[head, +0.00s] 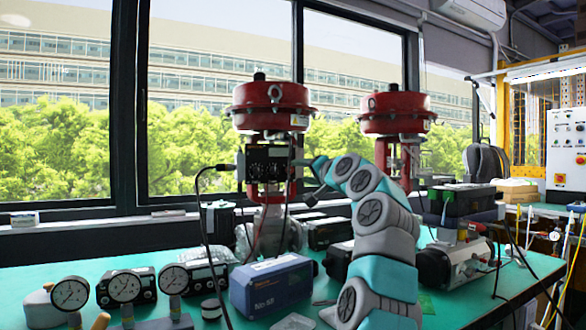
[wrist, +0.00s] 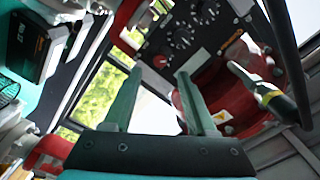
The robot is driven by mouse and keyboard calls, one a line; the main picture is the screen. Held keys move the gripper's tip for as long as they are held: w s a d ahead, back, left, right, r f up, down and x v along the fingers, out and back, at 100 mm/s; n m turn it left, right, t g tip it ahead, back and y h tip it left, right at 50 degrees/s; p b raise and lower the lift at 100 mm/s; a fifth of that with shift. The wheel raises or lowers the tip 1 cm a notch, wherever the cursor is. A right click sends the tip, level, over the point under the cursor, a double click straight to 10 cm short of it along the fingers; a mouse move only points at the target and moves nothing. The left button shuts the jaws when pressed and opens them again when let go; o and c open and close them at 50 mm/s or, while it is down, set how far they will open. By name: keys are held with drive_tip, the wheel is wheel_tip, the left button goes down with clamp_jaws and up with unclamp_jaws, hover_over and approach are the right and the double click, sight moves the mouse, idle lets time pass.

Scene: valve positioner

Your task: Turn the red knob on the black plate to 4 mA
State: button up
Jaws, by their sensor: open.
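The black plate (wrist: 165,40) with several round dials or knobs shows at the top of the wrist view, tilted in the picture. A small reddish knob (wrist: 160,61) seems to sit at its lower edge, but blur leaves its colour and pointer unclear. In the head view, the black positioner box (head: 267,163) hangs below the left red actuator; its knob settings are too small to read. My gripper (wrist: 160,72) is open and empty, its two green fingers pointing toward the plate. The fingertips look apart from the knob. In the head view my gripper is right of the box.
The left red actuator (head: 272,105) and a second one (head: 393,112) stand by the window. Black cables hang near the box. Several gauges (head: 125,286), a blue box (head: 270,287) and other devices crowd the green bench (head: 110,265). A dark cable gland (wrist: 270,95) juts out right of my fingers.

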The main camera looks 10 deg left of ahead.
sight(291, 170)
drive_tip(key=p+x, duration=0.2)
drive_tip(key=x, duration=0.1)
drive_tip(key=shift+w+a+r, duration=0.15)
drive_tip(key=shift+w+a, duration=0.05)
drive_tip(key=shift+w, duration=0.15)
drive_tip(key=shift+w+a+p, duration=0.45)
drive_tip(key=shift+w, duration=0.1)
clamp_jaws()
